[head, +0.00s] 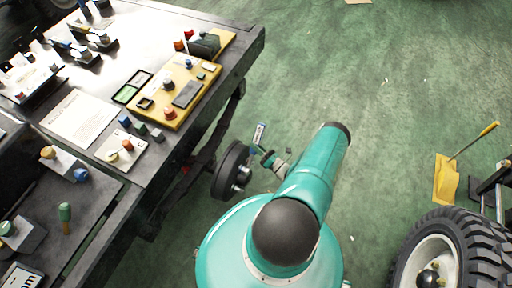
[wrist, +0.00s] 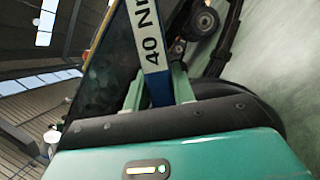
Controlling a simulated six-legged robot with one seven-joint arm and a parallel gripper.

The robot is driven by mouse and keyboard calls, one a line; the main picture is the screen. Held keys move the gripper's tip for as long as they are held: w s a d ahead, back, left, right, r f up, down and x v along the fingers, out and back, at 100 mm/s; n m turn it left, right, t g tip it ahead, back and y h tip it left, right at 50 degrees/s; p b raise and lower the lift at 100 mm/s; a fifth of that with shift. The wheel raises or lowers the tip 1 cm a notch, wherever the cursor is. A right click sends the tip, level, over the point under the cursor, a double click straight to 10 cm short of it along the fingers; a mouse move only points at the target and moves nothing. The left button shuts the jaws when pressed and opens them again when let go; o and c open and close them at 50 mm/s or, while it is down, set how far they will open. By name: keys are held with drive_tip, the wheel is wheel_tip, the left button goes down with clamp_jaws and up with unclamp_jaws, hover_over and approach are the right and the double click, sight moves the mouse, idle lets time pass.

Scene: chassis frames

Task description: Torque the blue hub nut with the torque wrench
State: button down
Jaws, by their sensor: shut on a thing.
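My gripper (wrist: 158,92) is shut on the torque wrench (wrist: 150,40), which stands between its two pale green fingers in the wrist view. The wrench has a blue part and a white label reading "40 N", with the rest cut off. In the head view, the wrench's pale label (head: 259,134) shows just beyond my gripper (head: 268,156), off the right edge of the workbench and above the green floor. I cannot make out the blue hub nut in either view.
The workbench (head: 150,180) on the left carries a yellow board (head: 205,75), a paper sheet (head: 80,118) and several small parts. A big tyre (head: 455,235) stands at lower right near a yellow dustpan (head: 446,180). The green floor (head: 390,90) between is mostly clear.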

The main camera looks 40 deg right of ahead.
idle(0.3)
drive_tip(key=shift+w+d+f+m+h, duration=0.15)
drive_tip(key=shift+d+f+m+h, duration=0.25)
drive_tip(key=shift+m, duration=0.4)
drive_tip(key=shift+f, duration=0.1)
drive_tip(key=shift+s+a+r+n+y, duration=0.15)
drive_tip(key=shift+a+r+n+y, duration=0.3)
drive_tip(key=shift+n, duration=0.3)
drive_tip(key=shift+s+a+r+n+y, duration=0.15)
drive_tip(key=shift+a+r+n+y, duration=0.25)
drive_tip(key=shift+n, duration=0.35)
drive_tip(key=shift+s, duration=0.15)
drive_tip(key=shift+s+d, duration=0.25)
drive_tip(key=shift+s, duration=0.4)
drive_tip(key=shift+s+d, duration=0.25)
drive_tip(key=shift+s, duration=0.45)
